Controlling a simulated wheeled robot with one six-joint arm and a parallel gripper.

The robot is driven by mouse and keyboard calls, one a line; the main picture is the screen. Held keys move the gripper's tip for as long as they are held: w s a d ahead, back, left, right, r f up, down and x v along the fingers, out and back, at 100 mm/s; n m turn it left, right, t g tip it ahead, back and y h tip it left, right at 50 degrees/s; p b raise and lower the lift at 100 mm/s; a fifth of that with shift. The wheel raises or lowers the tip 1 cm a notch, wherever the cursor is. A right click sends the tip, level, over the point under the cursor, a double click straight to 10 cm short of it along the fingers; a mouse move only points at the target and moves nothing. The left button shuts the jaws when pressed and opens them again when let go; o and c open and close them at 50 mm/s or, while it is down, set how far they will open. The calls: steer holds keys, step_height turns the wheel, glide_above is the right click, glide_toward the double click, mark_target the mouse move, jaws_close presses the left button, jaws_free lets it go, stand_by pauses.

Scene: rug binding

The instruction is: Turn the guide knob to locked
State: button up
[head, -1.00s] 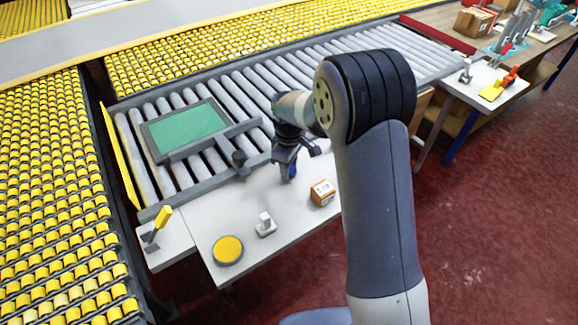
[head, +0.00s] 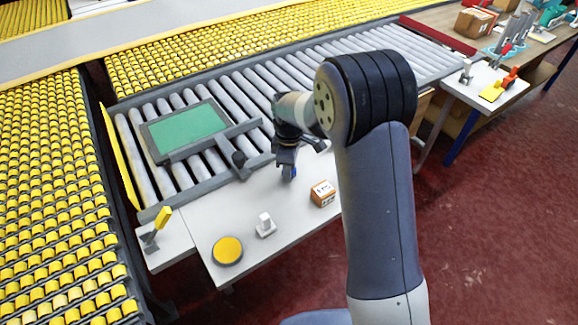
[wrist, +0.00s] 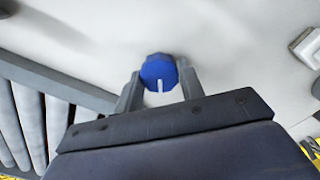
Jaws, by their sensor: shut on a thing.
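The guide knob (wrist: 157,71) is blue and many-sided, with a white pointer line on its face. In the wrist view the line points down toward my gripper's body. My gripper (wrist: 160,86) has a finger on each side of the knob and is shut on it. In the head view my gripper (head: 287,168) is low over the white table (head: 240,205), and only a bit of the blue knob (head: 290,173) shows beneath it. I cannot see any locked mark around the knob.
A small cardboard box (head: 323,193) stands right of the knob. A white switch (head: 265,225), a yellow round button (head: 228,250) and a yellow-handled lever (head: 158,226) are nearer the front left. The roller conveyor (head: 235,95), carrying a green-topped frame (head: 187,132), lies behind.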

steer(key=o, duration=1)
steer(key=shift+r, duration=0.1)
step_height(320, 180, up, 11)
steer(key=shift+f, duration=0.2)
step_height(320, 180, down, 11)
steer(key=shift+r, duration=0.1)
stand_by(0.5)
